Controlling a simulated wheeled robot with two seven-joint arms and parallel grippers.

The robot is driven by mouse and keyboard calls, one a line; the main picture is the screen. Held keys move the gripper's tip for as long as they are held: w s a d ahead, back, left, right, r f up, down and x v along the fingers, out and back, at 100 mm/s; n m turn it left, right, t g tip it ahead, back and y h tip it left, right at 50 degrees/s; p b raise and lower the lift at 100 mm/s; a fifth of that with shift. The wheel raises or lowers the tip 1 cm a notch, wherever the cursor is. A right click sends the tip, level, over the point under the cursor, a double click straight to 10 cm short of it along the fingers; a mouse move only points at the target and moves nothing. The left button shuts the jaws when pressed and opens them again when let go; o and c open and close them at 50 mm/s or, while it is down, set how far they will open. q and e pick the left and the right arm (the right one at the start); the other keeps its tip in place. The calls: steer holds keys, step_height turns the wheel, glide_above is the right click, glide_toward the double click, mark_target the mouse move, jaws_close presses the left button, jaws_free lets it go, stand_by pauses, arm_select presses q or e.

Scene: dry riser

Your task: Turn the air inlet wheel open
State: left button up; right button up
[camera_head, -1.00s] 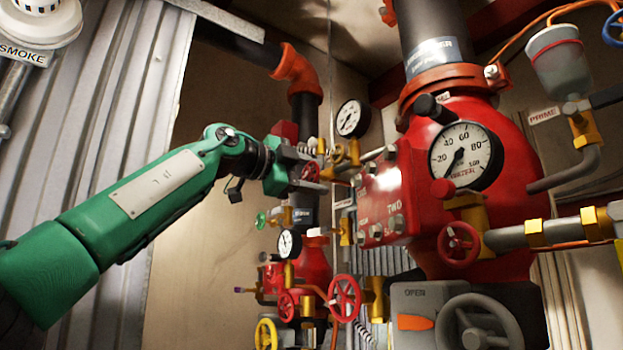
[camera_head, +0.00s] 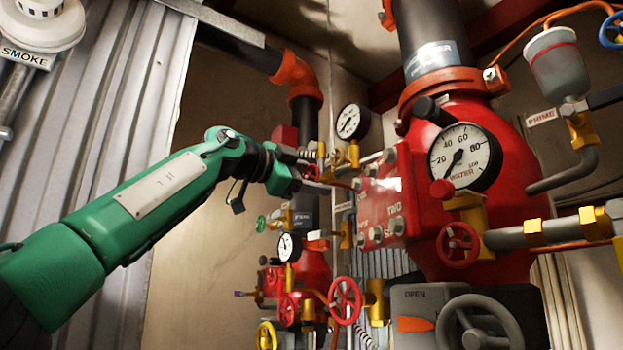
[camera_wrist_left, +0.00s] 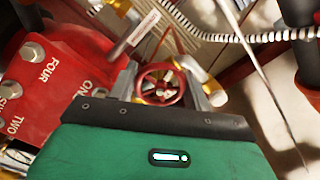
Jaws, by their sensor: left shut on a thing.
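A small red handwheel (camera_wrist_left: 160,84) sits between the two fingers of my left gripper (camera_wrist_left: 166,88) in the left wrist view. The fingers are shut on its rim, one at each side. In the head view my left gripper (camera_head: 308,168) is at the small brass valve fittings left of the big red valve body (camera_head: 385,205). There the gripper mostly hides the wheel. My right gripper is not in view.
A round gauge (camera_head: 352,122) stands just above and right of the gripper. Below are a smaller gauge (camera_head: 288,246), a larger red wheel (camera_head: 344,300) and a yellow wheel (camera_head: 266,335). A corrugated metal wall (camera_head: 110,100) is at the left.

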arm_select(q)
steer(key=o, duration=0.7)
steer(key=shift+d+f, duration=0.1)
steer(key=shift+o, duration=1.4)
steer(key=shift+s+a+b, duration=0.3)
steer(key=shift+a+b, duration=0.15)
steer(key=shift+a, duration=0.05)
steer(key=b+v, duration=0.4)
steer(key=v, duration=0.8)
steer(key=shift+s+a+b, duration=0.15)
steer(key=shift+a+b, duration=0.05)
steer(key=shift+b, duration=0.15)
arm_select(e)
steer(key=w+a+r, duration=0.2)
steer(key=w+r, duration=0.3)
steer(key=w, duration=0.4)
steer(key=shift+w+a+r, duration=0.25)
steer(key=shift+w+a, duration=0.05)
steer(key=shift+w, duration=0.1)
